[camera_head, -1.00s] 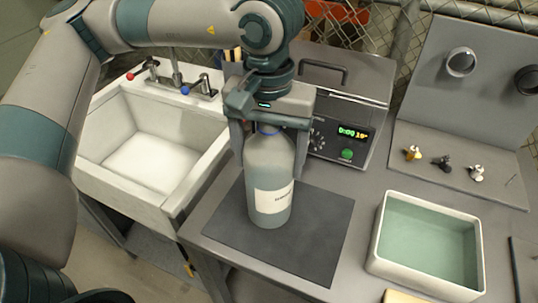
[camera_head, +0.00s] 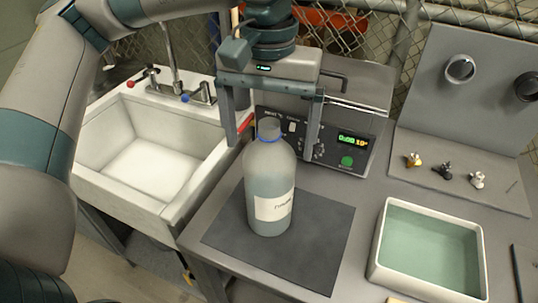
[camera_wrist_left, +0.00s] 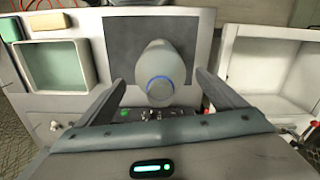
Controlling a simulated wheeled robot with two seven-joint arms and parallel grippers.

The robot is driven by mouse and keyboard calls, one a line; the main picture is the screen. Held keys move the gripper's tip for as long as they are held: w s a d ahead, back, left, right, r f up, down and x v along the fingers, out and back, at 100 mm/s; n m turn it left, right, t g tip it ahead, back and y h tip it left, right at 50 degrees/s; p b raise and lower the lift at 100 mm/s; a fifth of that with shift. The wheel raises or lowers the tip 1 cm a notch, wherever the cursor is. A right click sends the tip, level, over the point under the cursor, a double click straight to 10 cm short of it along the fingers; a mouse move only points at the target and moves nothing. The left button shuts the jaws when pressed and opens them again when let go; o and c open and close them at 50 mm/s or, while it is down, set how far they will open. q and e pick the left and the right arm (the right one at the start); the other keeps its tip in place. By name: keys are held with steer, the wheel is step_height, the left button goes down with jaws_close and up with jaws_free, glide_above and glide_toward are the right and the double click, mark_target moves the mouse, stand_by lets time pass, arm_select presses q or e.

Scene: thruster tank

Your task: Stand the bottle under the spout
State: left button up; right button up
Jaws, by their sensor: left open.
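The bottle (camera_head: 268,184) is grey and translucent with a white label and a blue ring at its neck. It stands upright on a dark mat (camera_head: 318,232) on the bench. My left gripper (camera_head: 270,142) is open and empty above and behind the bottle, its fingers apart from it. In the left wrist view the bottle (camera_wrist_left: 158,72) lies between and beyond the open fingers of the left gripper (camera_wrist_left: 162,85). The spout (camera_head: 170,48) at the sink (camera_head: 150,160) rises behind the basin at the left, partly hidden by my arm. My right gripper is not in view.
A control box (camera_head: 352,143) with a lit display stands behind the mat. A tub of greenish liquid (camera_head: 377,250) is at the right. Several small fittings (camera_head: 444,168) sit on a grey panel behind it. The sink basin is empty.

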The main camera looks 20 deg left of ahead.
mark_target(270, 124)
arm_select(q)
step_height(270, 124, up, 4)
steer(key=shift+r, duration=0.85)
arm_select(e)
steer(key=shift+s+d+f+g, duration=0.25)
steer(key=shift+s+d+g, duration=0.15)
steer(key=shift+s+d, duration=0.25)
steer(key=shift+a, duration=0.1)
